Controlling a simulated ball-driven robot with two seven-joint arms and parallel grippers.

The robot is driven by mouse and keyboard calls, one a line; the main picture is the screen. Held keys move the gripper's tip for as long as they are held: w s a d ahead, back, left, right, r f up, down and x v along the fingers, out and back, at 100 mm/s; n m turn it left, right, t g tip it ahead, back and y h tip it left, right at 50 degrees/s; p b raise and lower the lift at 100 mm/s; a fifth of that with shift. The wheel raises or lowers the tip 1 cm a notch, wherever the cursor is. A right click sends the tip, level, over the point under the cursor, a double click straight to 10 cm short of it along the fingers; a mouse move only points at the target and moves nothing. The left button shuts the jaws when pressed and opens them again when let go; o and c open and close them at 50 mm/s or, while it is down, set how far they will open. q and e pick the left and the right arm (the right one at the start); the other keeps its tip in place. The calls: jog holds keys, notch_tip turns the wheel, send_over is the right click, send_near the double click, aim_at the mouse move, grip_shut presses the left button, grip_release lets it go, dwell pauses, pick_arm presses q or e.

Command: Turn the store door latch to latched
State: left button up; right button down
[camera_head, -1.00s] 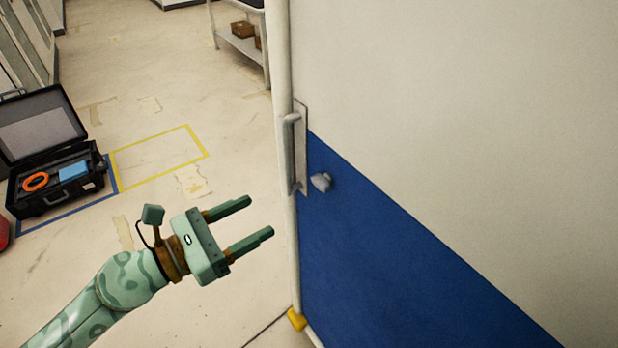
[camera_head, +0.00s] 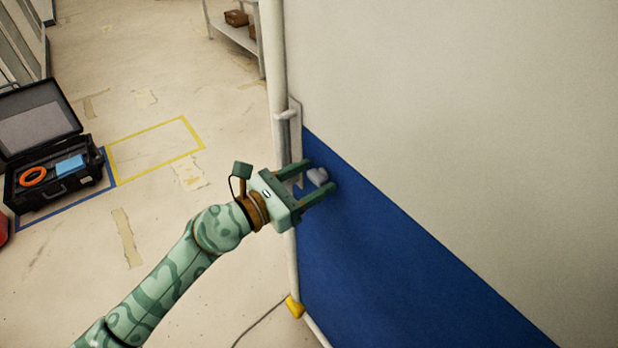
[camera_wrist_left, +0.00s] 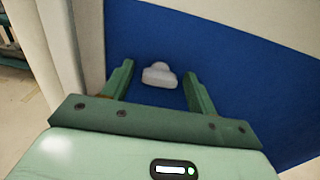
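The door latch is a small pale grey knob (camera_head: 317,176) on the blue lower part of the store door (camera_head: 400,250), close to its left edge. My left gripper (camera_head: 320,178) is open at the door, with one finger above the knob and one below it in the head view. In the left wrist view the knob (camera_wrist_left: 160,75) lies between the tips of the open gripper (camera_wrist_left: 160,82), with a gap on each side. The gripper hides part of the handle plate (camera_head: 295,120). My right gripper is not in view.
A white post (camera_head: 277,100) runs down the door's left edge, with a yellow piece (camera_head: 294,306) near the floor. An open black case (camera_head: 55,190) lies on the floor at left. A shelf (camera_head: 235,32) stands at the back. The floor between is clear.

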pick_arm(q)
jog(key=c, duration=0.8)
jog(key=n+p, duration=0.1)
jog(key=n, duration=0.1)
jog(key=n+p, duration=0.1)
jog(key=p, duration=0.1)
jog(key=shift+r+n, duration=0.2)
jog(key=shift+n, duration=0.2)
jog(key=n+p, duration=0.3)
jog(key=n, duration=0.2)
jog(key=shift+w+a, duration=0.1)
jog(key=n+p, duration=0.3)
jog(key=n, duration=0.2)
jog(key=shift+f+n, duration=0.15)
jog(key=shift+n, duration=0.25)
jog(key=shift+f+n+p, duration=0.15)
jog(key=shift+n+p, duration=0.7)
jog(key=shift+n, duration=0.75)
